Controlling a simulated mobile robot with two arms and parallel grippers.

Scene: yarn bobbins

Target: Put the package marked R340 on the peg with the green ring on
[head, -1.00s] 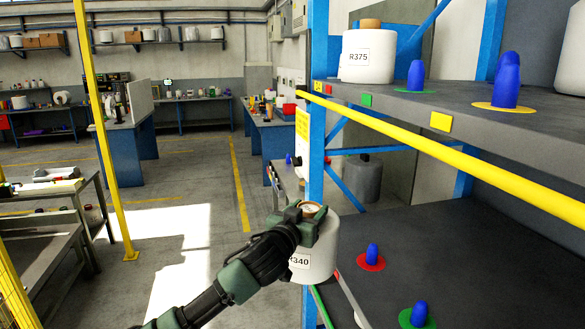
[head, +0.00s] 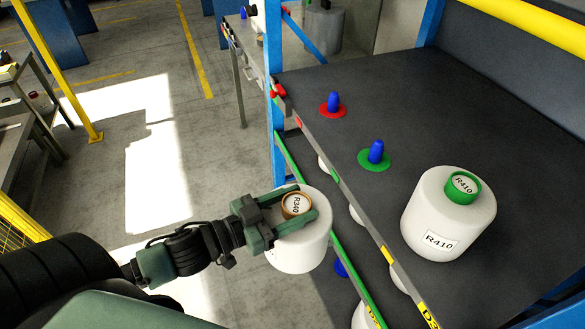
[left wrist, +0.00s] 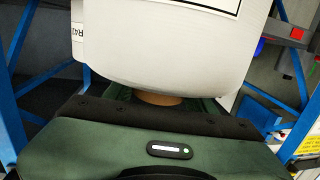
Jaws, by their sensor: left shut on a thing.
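The white package marked R340 (head: 300,252) has a brown core with an R340 label on top. My left gripper (head: 306,203) is shut on this core, its fingers on either side of it. The package hangs upright off the shelf's front edge, left of the shelf. In the left wrist view the white package (left wrist: 165,45) fills the upper middle, with its brown core (left wrist: 160,98) partly hidden at the gripper. The blue peg (head: 376,150) with the green ring (head: 365,161) stands empty on the shelf, right of and beyond the package. My right gripper is not in view.
A package marked R410 (head: 450,215) with a green core stands on the shelf (head: 445,115) to the right. A blue peg with a red ring (head: 322,112) is empty farther back. A blue post (head: 276,150) stands at the shelf's corner. More packages show partly below the shelf.

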